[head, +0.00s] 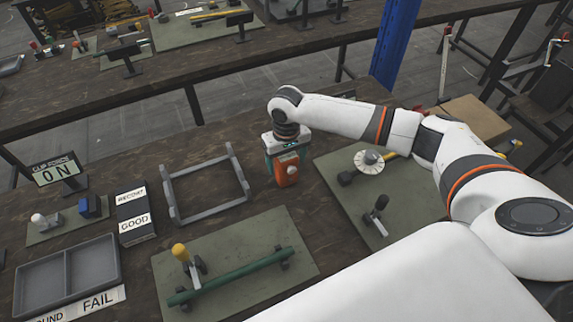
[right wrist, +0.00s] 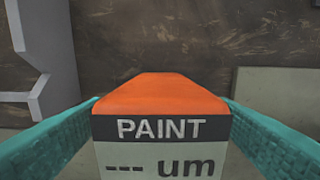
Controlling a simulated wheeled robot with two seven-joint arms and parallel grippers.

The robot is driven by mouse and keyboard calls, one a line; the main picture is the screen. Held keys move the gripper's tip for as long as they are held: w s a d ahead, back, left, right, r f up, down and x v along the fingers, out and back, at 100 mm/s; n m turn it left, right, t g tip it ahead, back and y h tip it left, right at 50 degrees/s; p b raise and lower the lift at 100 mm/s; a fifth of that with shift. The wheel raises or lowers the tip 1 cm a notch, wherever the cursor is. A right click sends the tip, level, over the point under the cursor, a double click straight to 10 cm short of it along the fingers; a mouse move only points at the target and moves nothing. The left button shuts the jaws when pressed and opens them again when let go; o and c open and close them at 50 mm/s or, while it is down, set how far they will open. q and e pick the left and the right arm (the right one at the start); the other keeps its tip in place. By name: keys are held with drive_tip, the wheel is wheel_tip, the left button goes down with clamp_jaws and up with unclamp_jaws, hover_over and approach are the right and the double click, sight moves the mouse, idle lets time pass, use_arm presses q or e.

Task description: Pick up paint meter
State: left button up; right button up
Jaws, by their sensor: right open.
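The paint meter (head: 287,174) is an orange and grey block standing on the dark wooden bench, right of the grey frame. In the right wrist view the meter (right wrist: 160,125) fills the lower middle, with an orange top, the word PAINT and a display reading "--- um". My right gripper (head: 284,153) is directly above and around the meter, pointing down. Its teal fingers are open, one on each side of the meter. Whether they touch its sides is not clear. My left gripper is not in view.
A grey open frame (head: 167,196) stands close left of the meter. Green mats with parts lie at the front (head: 215,237) and right (head: 419,183).

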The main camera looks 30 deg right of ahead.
drive_tip(key=shift+f, duration=0.6)
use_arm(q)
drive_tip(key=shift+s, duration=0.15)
use_arm(e)
drive_tip(key=c, duration=1.1)
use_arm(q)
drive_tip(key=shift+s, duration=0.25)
use_arm(e)
drive_tip(key=shift+c, duration=0.2)
drive_tip(key=shift+r, duration=0.15)
